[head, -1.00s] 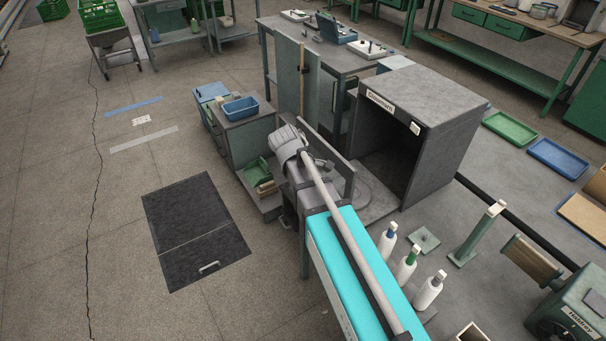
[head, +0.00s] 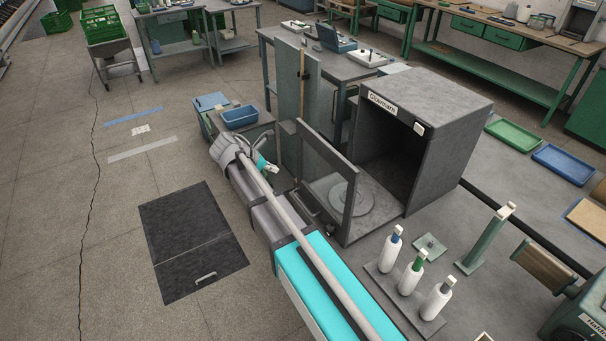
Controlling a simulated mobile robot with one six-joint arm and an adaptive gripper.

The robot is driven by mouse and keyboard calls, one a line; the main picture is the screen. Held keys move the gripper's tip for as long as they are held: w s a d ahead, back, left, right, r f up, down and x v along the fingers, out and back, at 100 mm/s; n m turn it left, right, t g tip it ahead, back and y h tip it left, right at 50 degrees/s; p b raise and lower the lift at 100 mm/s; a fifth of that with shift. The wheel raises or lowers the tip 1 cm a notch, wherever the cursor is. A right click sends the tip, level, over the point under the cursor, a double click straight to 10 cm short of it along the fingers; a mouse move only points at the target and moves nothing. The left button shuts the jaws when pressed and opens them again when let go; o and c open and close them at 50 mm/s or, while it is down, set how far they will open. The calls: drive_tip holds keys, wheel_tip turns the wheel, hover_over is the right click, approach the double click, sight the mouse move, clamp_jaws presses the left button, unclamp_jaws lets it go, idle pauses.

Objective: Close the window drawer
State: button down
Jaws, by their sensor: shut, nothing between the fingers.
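The window drawer (head: 350,207) is pulled out of the grey cabinet labelled "Gloomarn" (head: 450,125). Its upright front is a grey frame around a see-through pane. A round turntable (head: 352,194) sits on its tray behind the frame, outside the dark opening. My gripper (head: 267,160) is near the wrist end of the arm, left of the frame, with a visible gap in the picture. It is small and partly hidden; it looks shut and empty.
A low cabinet with a blue bin (head: 240,116) stands behind my wrist. A tall panel (head: 297,85) stands left of the cabinet. Three white bottles (head: 411,278) stand on a plate at the lower right. A dark floor hatch (head: 193,240) lies left, with open floor around it.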

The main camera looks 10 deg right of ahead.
drive_tip(key=shift+d+f, duration=0.1)
drive_tip(key=shift+f, duration=0.05)
drive_tip(key=b, duration=0.7)
approach(308, 174)
drive_tip(key=x, duration=0.6)
drive_tip(key=shift+s+a+f, duration=0.25)
drive_tip(key=shift+s+f, duration=0.05)
drive_tip(key=shift+w+d, duration=0.25)
drive_tip(key=shift+d, duration=0.3)
drive_tip(key=shift+d, duration=0.1)
drive_tip(key=w+d, duration=0.5)
drive_tip(key=d, duration=0.7)
drive_tip(key=w+d, duration=0.6)
drive_tip(key=d, duration=0.6)
drive_tip(key=shift+w+d+r, duration=0.1)
